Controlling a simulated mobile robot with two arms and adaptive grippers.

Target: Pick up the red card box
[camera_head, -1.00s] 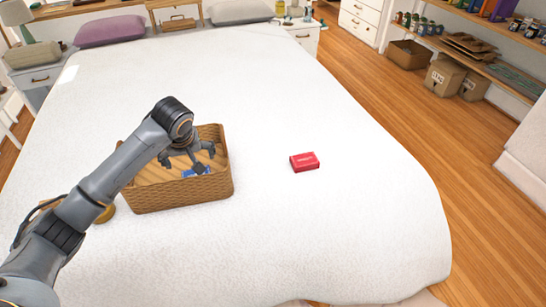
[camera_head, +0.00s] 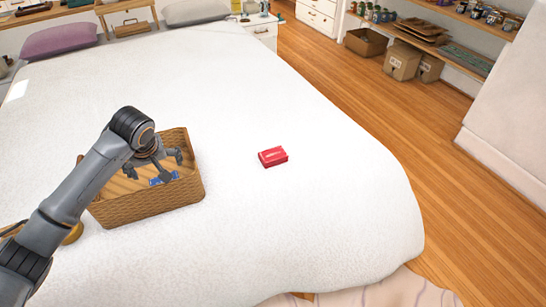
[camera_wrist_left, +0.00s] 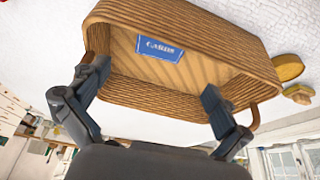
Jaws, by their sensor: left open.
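The red card box (camera_head: 273,157) lies flat on the white bed, to the right of a wicker basket (camera_head: 150,205) in the head view. My left gripper (camera_head: 160,168) is over the basket, open, with nothing between its fingers. A blue card box (camera_head: 164,178) lies inside the basket under the gripper. In the left wrist view, the open fingers of my left gripper (camera_wrist_left: 150,95) frame the basket (camera_wrist_left: 200,30), and the blue box (camera_wrist_left: 160,47) shows its label. The red box is not seen in the wrist view. My right gripper is not in view.
The white bed (camera_head: 330,220) is clear around the red box. A round yellowish object (camera_head: 73,233) sits left of the basket, partly behind my arm. A purple pillow (camera_head: 58,40) is at the far end. Wooden floor (camera_head: 430,150) and shelves lie to the right.

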